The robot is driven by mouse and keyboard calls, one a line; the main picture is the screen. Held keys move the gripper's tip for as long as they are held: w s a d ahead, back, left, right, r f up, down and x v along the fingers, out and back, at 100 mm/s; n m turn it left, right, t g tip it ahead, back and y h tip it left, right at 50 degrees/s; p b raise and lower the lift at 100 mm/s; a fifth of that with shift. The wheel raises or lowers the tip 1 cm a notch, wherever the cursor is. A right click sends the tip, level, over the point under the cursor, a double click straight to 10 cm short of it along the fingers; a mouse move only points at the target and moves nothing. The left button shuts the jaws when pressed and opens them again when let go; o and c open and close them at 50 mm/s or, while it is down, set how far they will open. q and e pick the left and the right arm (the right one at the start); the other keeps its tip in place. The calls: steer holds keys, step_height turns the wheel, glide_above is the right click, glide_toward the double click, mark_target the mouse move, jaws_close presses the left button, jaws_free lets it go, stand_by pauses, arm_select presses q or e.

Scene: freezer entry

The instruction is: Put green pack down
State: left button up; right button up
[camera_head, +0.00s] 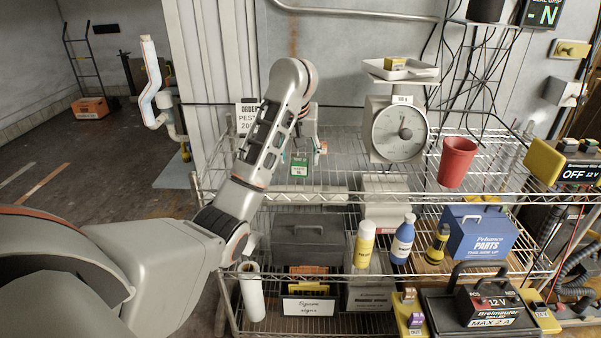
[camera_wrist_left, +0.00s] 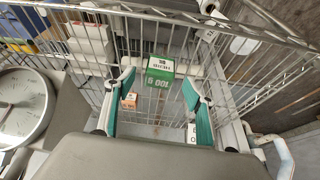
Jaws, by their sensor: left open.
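The green pack (camera_head: 299,164), a small green box with a white label, is on the upper wire shelf (camera_head: 340,180) near its left part. In the left wrist view the green pack (camera_wrist_left: 160,72) shows between and just beyond the fingertips. My left gripper (camera_head: 303,150) reaches down over the pack from the left arm. In the left wrist view its teal-padded fingers (camera_wrist_left: 159,88) are spread apart, with gaps visible beside the pack. The pack's underside is hidden, so its contact with the wires cannot be told. My right gripper is not in view.
A red cup (camera_head: 457,161) is farther right. Bottles, a grey case and a blue parts box (camera_head: 480,235) fill the shelf below. Upper-shelf wires between gripper and scale look clear.

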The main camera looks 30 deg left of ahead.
arm_select(q)
steer(key=b+x, duration=0.1)
steer(key=x, duration=0.1)
steer(key=b+x, duration=0.1)
steer(key=x, duration=0.2)
steer(key=shift+w+a+r, duration=0.15)
steer(key=shift+w+r, duration=0.05)
steer(key=shift+w, duration=0.1)
steer(key=c, duration=1.3)
steer(key=shift+r, duration=0.15)
step_height(320, 180, up, 10)
steer(key=p, duration=0.3)
step_height(320, 180, up, 6)
steer(key=p, duration=0.5)
step_height(320, 180, up, 4)
glide_above(300, 160)
steer(key=shift+w+a+p, duration=0.1)
steer(key=shift+p, duration=0.35)
